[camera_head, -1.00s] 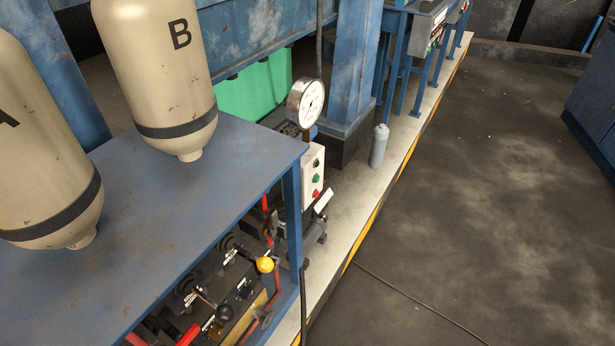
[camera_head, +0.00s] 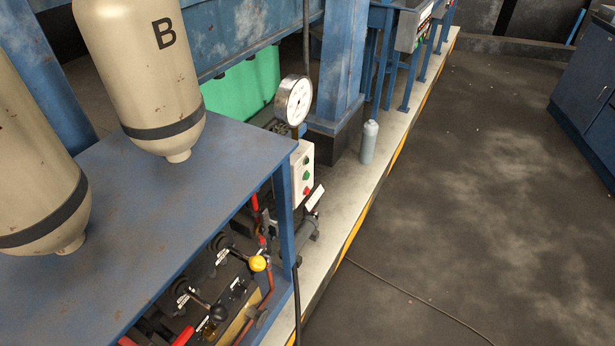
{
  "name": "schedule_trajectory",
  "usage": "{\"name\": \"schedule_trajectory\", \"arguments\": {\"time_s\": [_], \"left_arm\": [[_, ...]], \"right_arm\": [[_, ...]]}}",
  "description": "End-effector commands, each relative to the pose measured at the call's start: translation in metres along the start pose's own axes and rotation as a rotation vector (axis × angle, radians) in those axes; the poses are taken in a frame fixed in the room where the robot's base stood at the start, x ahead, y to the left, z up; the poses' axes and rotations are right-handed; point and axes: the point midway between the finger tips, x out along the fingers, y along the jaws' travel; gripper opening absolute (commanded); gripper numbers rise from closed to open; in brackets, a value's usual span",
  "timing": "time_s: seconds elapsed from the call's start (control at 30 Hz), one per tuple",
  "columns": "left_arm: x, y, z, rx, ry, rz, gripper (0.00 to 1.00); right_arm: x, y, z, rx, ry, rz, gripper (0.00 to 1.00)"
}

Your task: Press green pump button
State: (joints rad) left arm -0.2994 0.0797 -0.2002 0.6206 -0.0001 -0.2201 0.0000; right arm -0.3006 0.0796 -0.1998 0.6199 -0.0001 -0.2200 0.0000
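A small white control box (camera_head: 302,168) stands beside the blue frame, under a round pressure gauge (camera_head: 294,100). On its front is a column of buttons. A green button (camera_head: 306,175) sits in the middle, with a red button (camera_head: 306,190) below it. A darker button, its colour hard to tell, sits above the green one. The box is small in the view and its left side is partly hidden by the blue frame. Neither of my grippers shows in the head view.
A blue table (camera_head: 190,190) with two beige tanks, one marked B (camera_head: 150,70), fills the left. A grey bottle (camera_head: 369,142) stands on the pale ledge. A cable (camera_head: 420,300) crosses the otherwise open dark floor (camera_head: 480,180).

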Motion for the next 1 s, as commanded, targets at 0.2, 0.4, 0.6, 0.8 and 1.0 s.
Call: {"name": "schedule_trajectory", "arguments": {"time_s": [0.2,0.4,0.6,0.8,1.0], "left_arm": [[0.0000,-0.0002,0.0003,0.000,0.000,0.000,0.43],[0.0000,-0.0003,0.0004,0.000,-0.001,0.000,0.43],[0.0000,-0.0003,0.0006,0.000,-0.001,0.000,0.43],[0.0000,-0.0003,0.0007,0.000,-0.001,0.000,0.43],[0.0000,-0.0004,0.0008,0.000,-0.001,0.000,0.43]], "right_arm": [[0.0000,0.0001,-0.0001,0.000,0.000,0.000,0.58],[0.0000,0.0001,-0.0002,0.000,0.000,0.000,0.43],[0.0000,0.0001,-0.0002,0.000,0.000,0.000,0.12],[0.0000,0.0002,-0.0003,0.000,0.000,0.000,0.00],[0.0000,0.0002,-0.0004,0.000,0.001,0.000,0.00]]}}
